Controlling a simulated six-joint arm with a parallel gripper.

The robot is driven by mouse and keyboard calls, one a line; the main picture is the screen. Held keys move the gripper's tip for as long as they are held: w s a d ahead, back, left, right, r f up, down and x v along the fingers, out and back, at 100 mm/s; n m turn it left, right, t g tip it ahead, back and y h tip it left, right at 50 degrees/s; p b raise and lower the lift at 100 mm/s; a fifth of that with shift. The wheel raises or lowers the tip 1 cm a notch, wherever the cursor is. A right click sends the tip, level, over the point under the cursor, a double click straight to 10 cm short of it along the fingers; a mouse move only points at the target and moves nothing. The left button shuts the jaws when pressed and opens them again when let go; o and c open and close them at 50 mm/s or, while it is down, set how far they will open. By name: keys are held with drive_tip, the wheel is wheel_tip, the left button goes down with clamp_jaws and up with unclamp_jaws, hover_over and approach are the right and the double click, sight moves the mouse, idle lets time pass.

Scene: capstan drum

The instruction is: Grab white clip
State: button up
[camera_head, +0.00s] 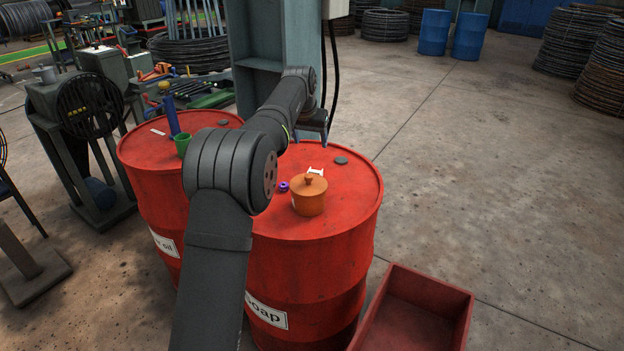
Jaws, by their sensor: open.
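A small white clip (316,171) lies on top of the right red drum (345,200), just behind an orange lidded pot (309,198). My gripper (312,139) is above the far part of that drum, higher in the picture than the clip and apart from it. Its jaws are open with nothing seen between them. My arm reaches up from the bottom and covers the left part of this drum's top.
A purple ring-like piece (283,187) and a grey disc (341,160) lie on the same drum. The left red drum (140,150) holds a green cup (183,145), a blue upright piece (171,117) and a white strip (158,132). A red open bin (415,310) stands at lower right.

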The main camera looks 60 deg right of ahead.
approach(315, 171)
drive_tip(key=x, duration=0.5)
drive_tip(key=shift+d+f, duration=0.1)
drive_tip(key=shift+d, duration=0.15)
drive_tip(key=shift+a+x, duration=0.15)
drive_tip(key=shift+x, duration=1.25)
drive_tip(key=shift+a+x, duration=0.15)
drive_tip(key=shift+x, duration=1.2)
drive_tip(key=c, duration=1)
drive_tip(key=shift+c, duration=0.2)
